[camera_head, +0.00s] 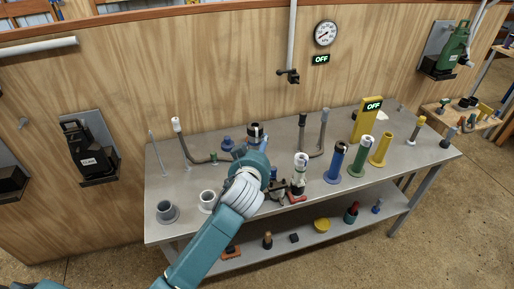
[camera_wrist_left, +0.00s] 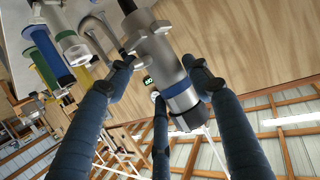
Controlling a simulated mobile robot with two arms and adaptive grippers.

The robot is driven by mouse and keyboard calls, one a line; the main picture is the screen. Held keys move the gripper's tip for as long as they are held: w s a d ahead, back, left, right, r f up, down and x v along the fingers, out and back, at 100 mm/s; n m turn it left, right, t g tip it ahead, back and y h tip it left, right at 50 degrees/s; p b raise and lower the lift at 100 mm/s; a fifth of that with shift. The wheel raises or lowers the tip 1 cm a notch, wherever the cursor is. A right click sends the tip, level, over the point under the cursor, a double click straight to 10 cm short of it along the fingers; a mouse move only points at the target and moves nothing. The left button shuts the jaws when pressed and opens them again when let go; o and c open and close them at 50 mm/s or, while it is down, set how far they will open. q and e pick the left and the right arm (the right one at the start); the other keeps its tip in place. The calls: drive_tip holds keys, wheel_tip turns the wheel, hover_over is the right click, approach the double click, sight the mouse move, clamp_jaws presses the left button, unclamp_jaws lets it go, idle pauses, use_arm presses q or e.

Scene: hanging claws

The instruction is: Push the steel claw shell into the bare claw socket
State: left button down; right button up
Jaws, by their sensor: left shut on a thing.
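My left gripper (camera_head: 247,148) is above the middle of the grey workbench, with my own arm and wrist covering much of it. In the left wrist view its dark blue fingers (camera_wrist_left: 156,72) are closed around a steel cylinder (camera_wrist_left: 160,48) with a blue band and a dark end, which looks like the steel claw shell. In the head view a dark-topped cylinder (camera_head: 255,129) shows just past the gripper. A black fitting (camera_head: 288,76) hangs at the end of a vertical pipe behind the bench; I cannot tell whether it is the bare claw socket. My right gripper is not in view.
Two cups (camera_head: 166,211) are at left. A bent pipe (camera_head: 322,135) rises behind. A wooden wall closes the back.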

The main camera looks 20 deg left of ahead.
use_arm(q)
drive_tip(key=shift+f+b, duration=3.1)
drive_tip(key=shift+f, duration=0.4)
wheel_tip(320, 180, down, 5)
drive_tip(key=b, duration=0.4)
drive_tip(key=shift+r, duration=0.15)
drive_tip(key=shift+y, duration=0.3)
drive_tip(key=shift+b, duration=0.3)
drive_tip(key=shift+f+b, duration=2.2)
drive_tip(key=shift+f, duration=0.8)
drive_tip(key=shift+c, duration=2)
unclamp_jaws()
drive_tip(key=shift+s+d, duration=0.1)
drive_tip(key=shift+s, duration=0.05)
